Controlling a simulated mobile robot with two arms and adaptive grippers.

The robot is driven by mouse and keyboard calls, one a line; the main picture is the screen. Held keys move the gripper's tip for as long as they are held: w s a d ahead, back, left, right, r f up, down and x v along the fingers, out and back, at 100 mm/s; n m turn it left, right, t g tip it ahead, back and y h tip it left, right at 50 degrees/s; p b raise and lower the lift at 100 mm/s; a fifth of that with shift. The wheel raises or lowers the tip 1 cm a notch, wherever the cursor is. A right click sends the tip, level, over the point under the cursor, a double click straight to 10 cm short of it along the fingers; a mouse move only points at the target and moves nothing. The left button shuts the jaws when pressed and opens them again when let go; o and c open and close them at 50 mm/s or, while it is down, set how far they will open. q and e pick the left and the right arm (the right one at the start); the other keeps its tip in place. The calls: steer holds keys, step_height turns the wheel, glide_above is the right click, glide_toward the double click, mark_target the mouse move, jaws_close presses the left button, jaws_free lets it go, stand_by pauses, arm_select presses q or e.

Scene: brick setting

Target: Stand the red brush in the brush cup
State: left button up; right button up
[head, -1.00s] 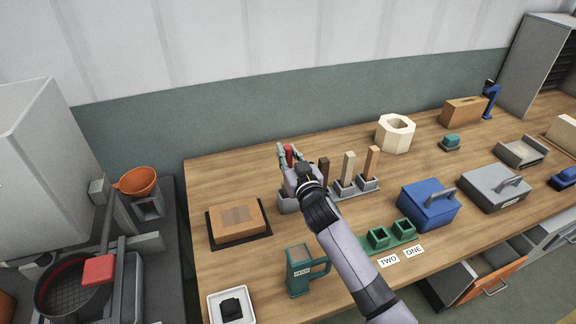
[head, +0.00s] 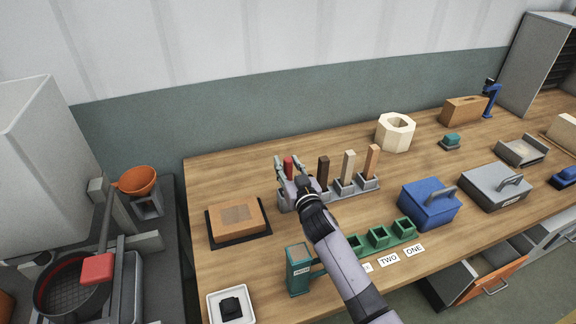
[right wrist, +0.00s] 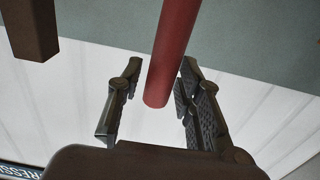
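The red brush (head: 289,167) stands upright at the left end of a grey row of cups on the bench. In the right wrist view, the red brush (right wrist: 172,55) has its free end between my fingers. My right gripper (head: 292,164) is open around it, with a clear gap on the left and the right finger close beside the rod. It also shows in the right wrist view (right wrist: 155,95). The gripper hides the brush's lower end. The leftmost grey cup (head: 284,203) shows only in part below the gripper. My left gripper is out of view.
A dark brown stick (head: 324,168), a beige stick (head: 348,165) and an orange-brown stick (head: 372,160) stand in the grey cups to the right. A row of green cups (head: 379,236), a green handled container (head: 298,270) and a brick on a dark mat (head: 236,219) are nearby.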

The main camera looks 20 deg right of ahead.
steer(key=shift+o, duration=0.3)
steer(key=shift+r, duration=0.1)
steer(key=shift+r, duration=0.1)
steer(key=s+b, duration=0.1)
steer(key=s, duration=0.5)
steer(key=shift+s+d, duration=0.1)
steer(key=shift+s, duration=0.65)
steer(key=shift+d, duration=0.1)
